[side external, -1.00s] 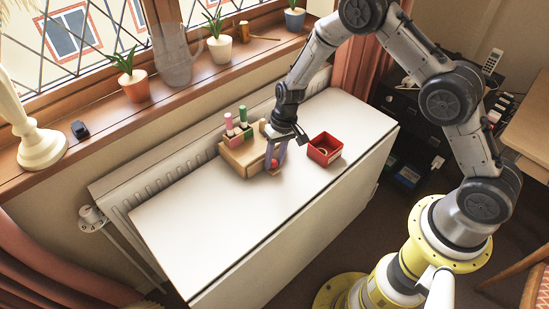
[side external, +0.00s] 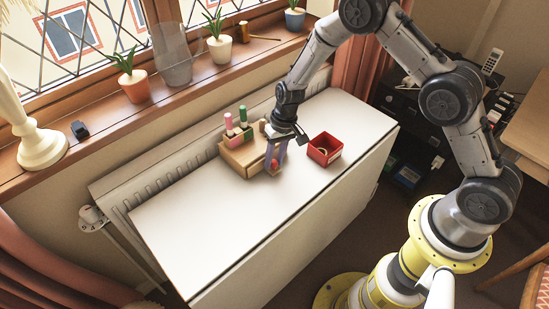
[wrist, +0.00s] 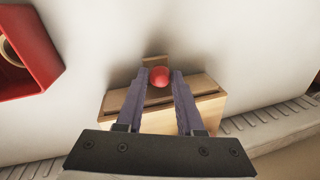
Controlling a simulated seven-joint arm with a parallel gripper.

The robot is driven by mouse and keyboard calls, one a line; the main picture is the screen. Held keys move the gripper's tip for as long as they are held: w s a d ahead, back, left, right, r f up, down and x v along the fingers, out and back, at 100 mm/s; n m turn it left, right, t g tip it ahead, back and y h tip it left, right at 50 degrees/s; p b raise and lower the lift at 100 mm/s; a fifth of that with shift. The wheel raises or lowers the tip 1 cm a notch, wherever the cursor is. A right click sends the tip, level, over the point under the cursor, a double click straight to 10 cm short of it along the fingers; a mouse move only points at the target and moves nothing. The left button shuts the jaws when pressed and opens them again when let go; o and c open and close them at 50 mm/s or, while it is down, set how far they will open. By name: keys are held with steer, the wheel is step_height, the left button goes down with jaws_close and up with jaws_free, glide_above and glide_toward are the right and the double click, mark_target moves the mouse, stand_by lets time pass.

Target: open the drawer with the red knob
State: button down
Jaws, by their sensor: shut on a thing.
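A small light wooden box (side external: 242,158) stands on the white table top against the wall side. It also shows in the wrist view (wrist: 180,118). The red knob (wrist: 159,77) sits between my fingertips; it also shows low at the fingers in the side view (side external: 275,164). My gripper (wrist: 160,79) points down with its purple-grey fingers on either side of the knob, shut on it. A narrow wooden piece (wrist: 155,62) shows by the knob, outside the box's front edge. The fingers hide much of the front, so I cannot tell how far the drawer stands out.
A red open box (side external: 325,148) stands on the table right of my gripper, close by; it shows at upper left in the wrist view (wrist: 28,45). Pink, green and white upright items (side external: 238,124) stand on the wooden box. The table's left and front (side external: 210,225) are clear.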

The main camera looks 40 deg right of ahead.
stand_by(0.3)
steer(key=s, duration=0.9)
steer(key=shift+s+a, duration=0.1)
steer(key=shift+s, duration=0.15)
steer(key=c, duration=0.5)
jaws_free()
steer(key=shift+c, duration=0.2)
step_height(320, 180, up, 14)
steer(key=d, duration=0.2)
steer(key=shift+s+d+f, duration=0.2)
steer(key=shift+s+d, duration=0.1)
steer(key=shift+d, duration=0.05)
